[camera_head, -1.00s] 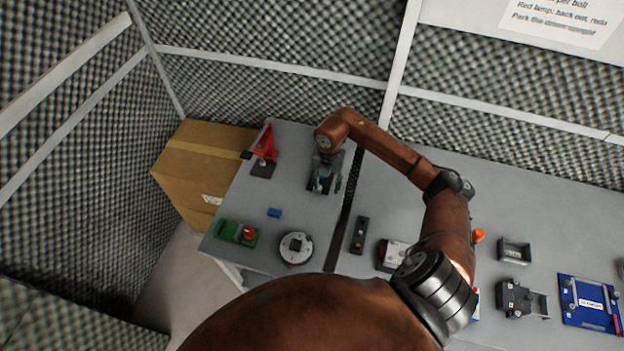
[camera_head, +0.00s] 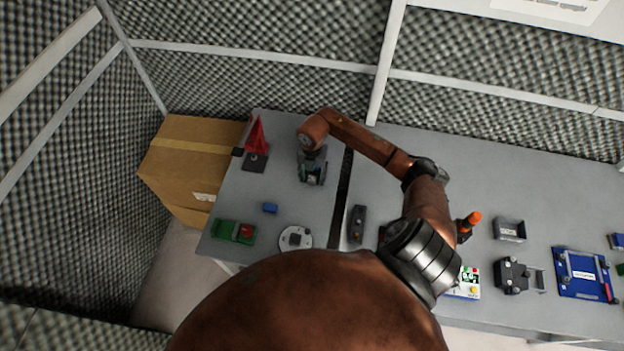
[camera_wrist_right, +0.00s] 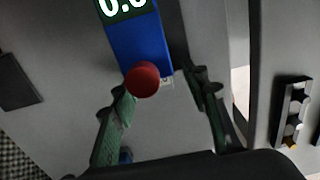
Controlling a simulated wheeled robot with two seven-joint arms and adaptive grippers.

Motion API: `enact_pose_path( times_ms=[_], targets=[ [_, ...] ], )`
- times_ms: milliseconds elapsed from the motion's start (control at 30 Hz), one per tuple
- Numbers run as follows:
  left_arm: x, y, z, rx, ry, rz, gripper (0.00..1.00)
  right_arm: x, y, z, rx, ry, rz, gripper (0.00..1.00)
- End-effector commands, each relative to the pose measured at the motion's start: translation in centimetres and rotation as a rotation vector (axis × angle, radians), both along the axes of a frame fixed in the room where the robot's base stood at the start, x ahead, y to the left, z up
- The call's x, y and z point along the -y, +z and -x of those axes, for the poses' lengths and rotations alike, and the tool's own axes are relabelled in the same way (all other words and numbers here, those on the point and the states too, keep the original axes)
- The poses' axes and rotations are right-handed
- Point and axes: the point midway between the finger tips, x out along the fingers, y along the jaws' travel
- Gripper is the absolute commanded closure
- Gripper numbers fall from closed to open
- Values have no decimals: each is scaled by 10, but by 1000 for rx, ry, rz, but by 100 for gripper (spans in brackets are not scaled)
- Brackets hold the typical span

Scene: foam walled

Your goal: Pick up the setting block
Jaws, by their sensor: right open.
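A small plain blue block (camera_head: 270,208) lies on the left grey table in the head view. My right gripper (camera_head: 312,180) is above that table, to the right of and behind this block. In the right wrist view my right gripper (camera_wrist_right: 160,95) is open, its green fingers apart with nothing held. A blue device with a green 0.0 display (camera_wrist_right: 138,42) and a red knob (camera_wrist_right: 142,79) shows beyond and between the fingertips. Which one is the setting block, I cannot tell. My left gripper is out of view.
A red cone on a dark base (camera_head: 256,140), a green device (camera_head: 233,231) and a round white fixture (camera_head: 295,238) stand on the left table. A dark gap separates it from the right table, with a dark button strip (camera_head: 357,224). A cardboard box (camera_head: 190,165) is at left.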

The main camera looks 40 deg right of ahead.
Motion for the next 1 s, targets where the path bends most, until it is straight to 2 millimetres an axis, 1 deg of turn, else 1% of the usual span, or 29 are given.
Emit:
enact_pose_path(
  times_ms=[33,100,200,233,567,800,833,1000],
  targets=[
    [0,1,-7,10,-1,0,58,0,-1,0,1,0,1,58],
    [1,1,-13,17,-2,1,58,0,-1,-1,1,1,1,58],
    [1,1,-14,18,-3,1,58,-1,-1,-1,1,2,1,58],
    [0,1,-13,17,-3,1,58,-1,-1,-1,1,2,1,59],
    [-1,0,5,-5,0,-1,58,-1,-1,-1,1,3,1,82],
    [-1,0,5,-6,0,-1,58,-1,-1,-1,1,2,1,99],
    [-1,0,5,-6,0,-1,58,-1,-1,-1,1,2,1,100],
    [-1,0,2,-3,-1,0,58,-1,0,-2,1,2,1,100]
  ],
)
